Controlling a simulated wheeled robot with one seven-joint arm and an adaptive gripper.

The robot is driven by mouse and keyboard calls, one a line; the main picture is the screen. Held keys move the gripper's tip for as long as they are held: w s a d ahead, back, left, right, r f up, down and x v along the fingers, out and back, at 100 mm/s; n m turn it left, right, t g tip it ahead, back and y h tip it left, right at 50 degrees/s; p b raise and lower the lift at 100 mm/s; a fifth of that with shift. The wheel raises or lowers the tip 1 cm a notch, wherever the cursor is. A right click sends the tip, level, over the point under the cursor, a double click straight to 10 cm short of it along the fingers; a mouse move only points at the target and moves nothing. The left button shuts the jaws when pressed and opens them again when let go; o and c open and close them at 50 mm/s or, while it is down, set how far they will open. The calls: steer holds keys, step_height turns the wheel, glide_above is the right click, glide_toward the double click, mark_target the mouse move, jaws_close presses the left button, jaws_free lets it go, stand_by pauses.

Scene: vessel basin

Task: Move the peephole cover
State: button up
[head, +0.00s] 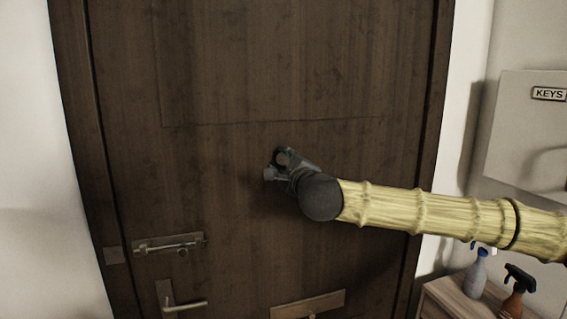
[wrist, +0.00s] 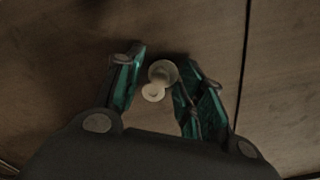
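The peephole (wrist: 164,71) is a pale round metal piece on the dark wooden door. Its cover (wrist: 153,92) looks like a small pale disc, overlapping the lower left of the round piece in the wrist view. My gripper (wrist: 161,62) is open, with one teal-padded finger on each side of the peephole and cover. The right finger is close to the round piece; I cannot tell whether it touches. In the head view my gripper (head: 275,163) is at the door's middle, and it largely hides the peephole and cover.
The door (head: 220,80) has a slide bolt (head: 168,244), a lever handle (head: 184,304) and a mail slot plate (head: 308,305) lower down. At right are a wall-mounted key box (head: 525,140) and two spray bottles (head: 477,275) on a wooden cabinet (head: 447,297). The upper door is clear.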

steer(key=shift+c, duration=0.3)
jaws_close()
steer(key=shift+n+b, duration=0.3)
steer(key=shift+n, duration=0.2)
steer(key=d+f+n+b, duration=0.1)
steer(key=n, duration=0.3)
steer(key=d+n+b, duration=0.1)
steer(key=n+b, duration=0.1)
steer(key=n, duration=0.3)
steer(key=w+d+f+n+b, duration=0.1)
steer(key=n+b, duration=0.1)
steer(key=n, duration=0.3)
steer(key=shift+f, duration=0.35)
steer(key=shift+b, duration=0.3)
